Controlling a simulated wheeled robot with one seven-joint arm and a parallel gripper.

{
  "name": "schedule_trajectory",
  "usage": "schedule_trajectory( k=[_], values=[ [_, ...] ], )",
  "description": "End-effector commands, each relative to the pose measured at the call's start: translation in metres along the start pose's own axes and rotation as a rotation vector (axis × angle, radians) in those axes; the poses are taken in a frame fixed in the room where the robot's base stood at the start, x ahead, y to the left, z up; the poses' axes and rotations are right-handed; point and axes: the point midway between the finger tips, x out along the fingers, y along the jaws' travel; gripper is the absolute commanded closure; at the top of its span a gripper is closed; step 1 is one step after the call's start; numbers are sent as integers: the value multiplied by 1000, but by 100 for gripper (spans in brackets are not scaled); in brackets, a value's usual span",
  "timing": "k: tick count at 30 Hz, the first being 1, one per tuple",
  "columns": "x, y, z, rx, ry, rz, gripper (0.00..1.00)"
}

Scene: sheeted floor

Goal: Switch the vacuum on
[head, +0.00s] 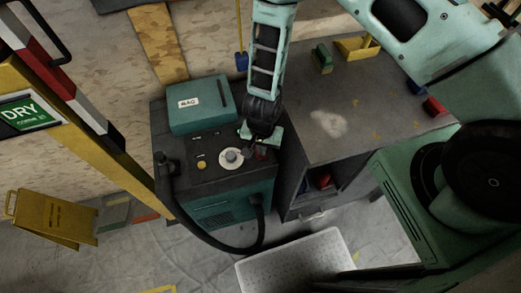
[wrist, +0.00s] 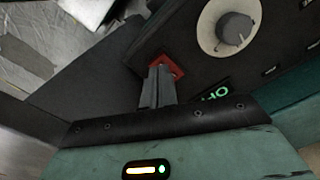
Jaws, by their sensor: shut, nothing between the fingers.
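The vacuum (head: 225,186) is a dark box with teal panels, standing left of the workbench. A red switch (wrist: 167,64) sits in its top panel near a corner, beside a grey knob on a pale dial (wrist: 230,28). The switch also shows as a small red patch in the head view (head: 262,154). My gripper (wrist: 160,72) is shut and empty, its fingertips right at the switch and hiding part of it. I cannot tell whether they touch it. Green lettering (wrist: 215,94) beside it is partly hidden by the gripper body.
A teal case (head: 200,103) marked MAG sits on the vacuum's back. A black hose (head: 205,236) loops across its front. The grey workbench (head: 350,145) stands close on the right, with small blocks on top. A white perforated tray (head: 295,262) lies in front.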

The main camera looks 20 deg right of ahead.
Motion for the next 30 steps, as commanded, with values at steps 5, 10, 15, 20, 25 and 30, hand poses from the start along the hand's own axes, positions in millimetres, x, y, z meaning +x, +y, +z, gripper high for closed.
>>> schedule_trajectory(
  k=[5, 10, 15, 20, 25, 30],
  values=[
    [0, 0, 0, 0, 0, 0, 100],
    [0, 0, 0, 0, 0, 0, 100],
    [1, 0, 0, 0, 0, 0, 100],
    [4, 0, 0, 0, 0, 0, 100],
    [6, 0, 0, 0, 0, 0, 100],
    [9, 0, 0, 0, 0, 0, 100]
  ],
)
